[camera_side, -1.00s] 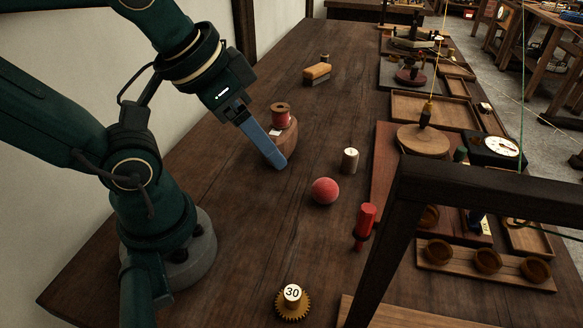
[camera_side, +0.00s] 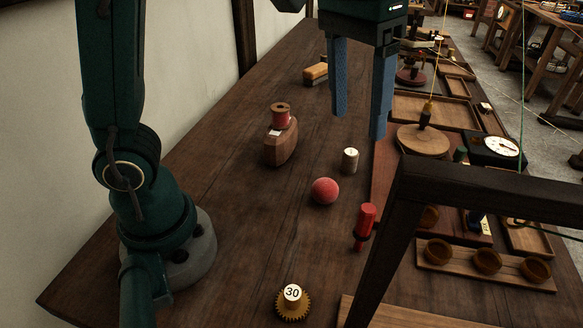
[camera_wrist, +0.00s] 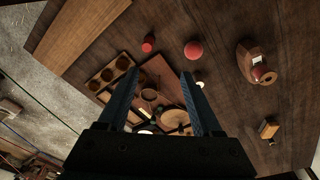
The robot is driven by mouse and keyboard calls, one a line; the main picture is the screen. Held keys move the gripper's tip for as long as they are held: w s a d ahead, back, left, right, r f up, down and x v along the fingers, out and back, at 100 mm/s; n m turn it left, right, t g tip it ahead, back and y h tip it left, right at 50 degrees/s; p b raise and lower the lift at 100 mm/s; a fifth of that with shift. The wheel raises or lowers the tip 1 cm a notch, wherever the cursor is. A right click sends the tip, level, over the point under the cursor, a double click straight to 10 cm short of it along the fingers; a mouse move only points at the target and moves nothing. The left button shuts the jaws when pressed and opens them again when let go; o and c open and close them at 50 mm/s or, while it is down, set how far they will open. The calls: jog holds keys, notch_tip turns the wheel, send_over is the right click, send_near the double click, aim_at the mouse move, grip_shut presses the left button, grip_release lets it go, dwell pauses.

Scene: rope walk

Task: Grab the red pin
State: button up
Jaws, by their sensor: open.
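The red pin (camera_side: 364,224) stands upright on the dark wooden table, near the black post in the side view. In the wrist view the red pin (camera_wrist: 148,45) shows at the top, left of the red ball. My gripper (camera_side: 358,128) hangs above the table with its two blue fingers wide apart and nothing between them. It is higher than the pin and farther back in the side view. In the wrist view the open fingers (camera_wrist: 160,90) point toward the trays, and the pin lies beyond their tips.
A red ball (camera_side: 324,191) and a pale cylinder (camera_side: 350,160) stand close to the pin. A black frame (camera_side: 392,230) rises just right of the pin.

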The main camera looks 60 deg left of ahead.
aim_at(360, 236)
jog(key=shift+g, duration=0.7)
jog(key=d+f, duration=0.1)
jog(key=f, duration=0.6)
jog(key=w+d+f, duration=0.1)
jog(key=f, duration=0.7)
jog(key=w+d+f, duration=0.1)
jog(key=f, duration=0.6)
jog(key=shift+d+f, duration=0.15)
jog(key=shift+d, duration=0.05)
grip_shut()
